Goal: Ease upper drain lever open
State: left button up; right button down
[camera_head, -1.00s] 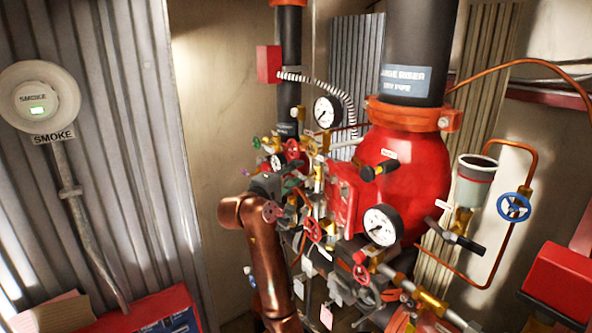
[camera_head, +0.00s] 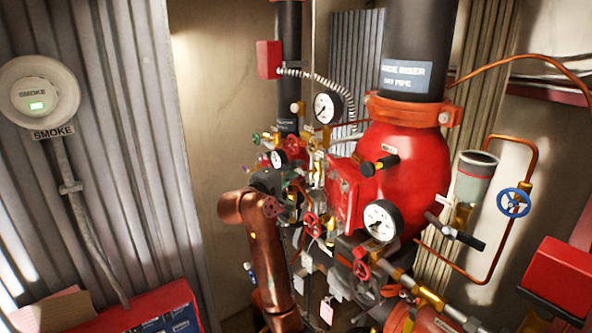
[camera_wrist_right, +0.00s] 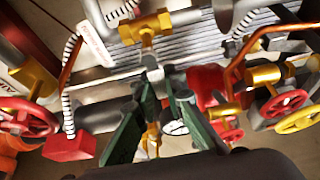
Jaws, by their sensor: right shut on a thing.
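My right arm, copper coloured, rises in the head view, and its gripper (camera_head: 293,184) reaches into the crowded valves left of the big red valve body. In the right wrist view the green fingers of my right gripper (camera_wrist_right: 152,82) close on a small grey lever end (camera_wrist_right: 150,66). This lever hangs from a brass valve (camera_wrist_right: 147,27) on a pipe; I take it for the upper drain lever. The fingers hide part of it, and its angle is hard to judge. In the head view the lever is lost among the fittings. My left gripper is out of view.
Red handwheels (camera_wrist_right: 27,117) and a yellow handwheel (camera_wrist_right: 300,119) flank the gripper closely. A pressure gauge (camera_head: 381,221) and the red valve body (camera_head: 410,165) stand to the right. Copper tubing and a braided hose (camera_head: 325,85) crowd the area.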

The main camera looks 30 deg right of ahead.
jog(key=shift+a+f+n+b, duration=0.1)
jog(key=shift+f+n+b, duration=0.25)
jog(key=shift+n+b, duration=0.25)
jog(key=shift+f+n+y, duration=0.15)
jog(key=shift+n+y, duration=0.15)
jog(key=shift+y, duration=0.1)
jog(key=shift+s+f+n+g+y, duration=0.2)
jog(key=shift+f+n+g+y, duration=0.1)
jog(key=shift+n+g, duration=0.55)
jog(key=c, duration=2)
grip_release()
jog(key=shift+t, duration=0.25)
jog(key=shift+o, duration=0.2)
jog(key=v, duration=1.2)
